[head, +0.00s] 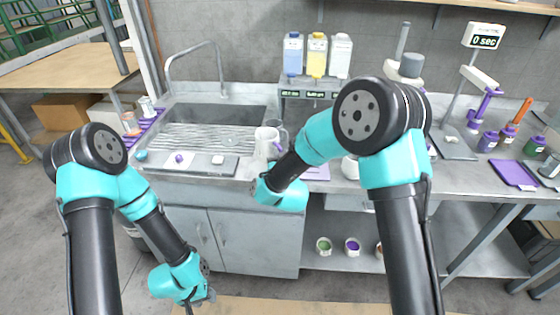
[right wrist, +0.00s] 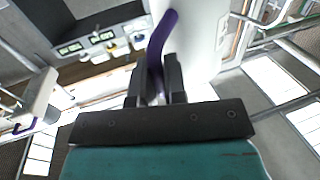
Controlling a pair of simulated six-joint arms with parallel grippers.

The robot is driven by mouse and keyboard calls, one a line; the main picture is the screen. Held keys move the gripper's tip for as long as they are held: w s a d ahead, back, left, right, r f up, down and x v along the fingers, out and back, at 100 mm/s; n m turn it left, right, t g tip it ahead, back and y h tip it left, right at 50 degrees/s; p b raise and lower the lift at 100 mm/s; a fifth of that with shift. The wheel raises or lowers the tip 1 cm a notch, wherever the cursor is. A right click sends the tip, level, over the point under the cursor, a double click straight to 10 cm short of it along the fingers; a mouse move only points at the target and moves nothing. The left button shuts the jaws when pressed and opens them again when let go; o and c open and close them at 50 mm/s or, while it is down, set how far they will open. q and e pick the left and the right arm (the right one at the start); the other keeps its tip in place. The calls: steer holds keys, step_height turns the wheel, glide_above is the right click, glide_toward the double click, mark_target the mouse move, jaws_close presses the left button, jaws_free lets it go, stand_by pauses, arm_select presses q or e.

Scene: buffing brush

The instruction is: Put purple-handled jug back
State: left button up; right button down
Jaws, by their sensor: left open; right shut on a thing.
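The purple-handled jug is a white vessel in the right wrist view (right wrist: 195,45), with a curved purple handle (right wrist: 160,38). My right gripper (right wrist: 158,85) is shut on that handle. In the head view the white jug (head: 266,142) shows near the front right of the sink, just beyond my right wrist, which hides its lower part and the fingers. I cannot tell there whether it touches the counter. My left gripper (head: 202,299) is open and empty, low in front of the sink cabinet.
The sink (head: 205,115) has a ribbed drainer. Dispenser bottles (head: 317,55) stand at the back. The right counter holds a mixer, a scale, purple jars (head: 488,141) and a purple tray (head: 513,173).

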steer(key=shift+w, duration=0.35)
steer(key=shift+w, duration=0.3)
steer(key=shift+w+f, duration=0.1)
steer(key=shift+f, duration=1.7)
steer(key=shift+f, duration=0.2)
steer(key=c, duration=1.2)
jaws_free()
steer(key=shift+o, duration=0.2)
steer(key=shift+r, duration=0.2)
steer(key=s+d, duration=0.1)
steer(key=s, duration=1.1)
steer(key=shift+d, duration=0.25)
